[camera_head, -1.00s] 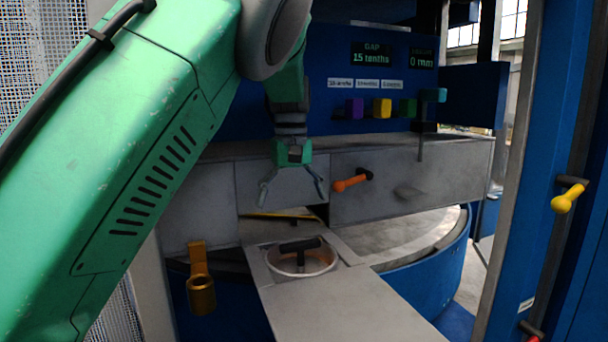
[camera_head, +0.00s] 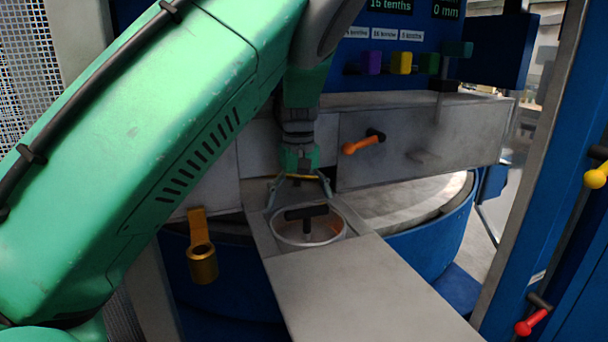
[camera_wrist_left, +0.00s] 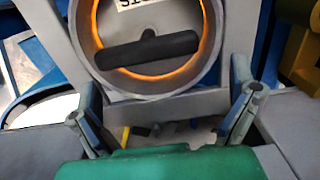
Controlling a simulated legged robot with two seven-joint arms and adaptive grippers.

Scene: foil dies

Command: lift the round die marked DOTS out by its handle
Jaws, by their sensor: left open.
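The round die (camera_head: 322,235) sits in a ring-shaped seat in the grey slide plate. Its black T-shaped handle (camera_head: 306,213) stands up from it. In the left wrist view the handle (camera_wrist_left: 148,50) lies crosswise over the die. A white label (camera_wrist_left: 139,3) there is upside down and cut by the top edge; its visible letters fit the end of DOTS. My left gripper (camera_head: 299,194) is open and empty, just behind and above the handle. In the wrist view its fingertips (camera_wrist_left: 164,92) are spread wide, the handle ahead of them and not between them. My right gripper is not in view.
An orange lever (camera_head: 364,145) sticks out of the grey housing on the right. A brass cup-shaped holder (camera_head: 201,262) hangs at the left. Coloured knobs (camera_head: 401,63) line the blue panel. The slide plate (camera_head: 350,290) is bare towards the front.

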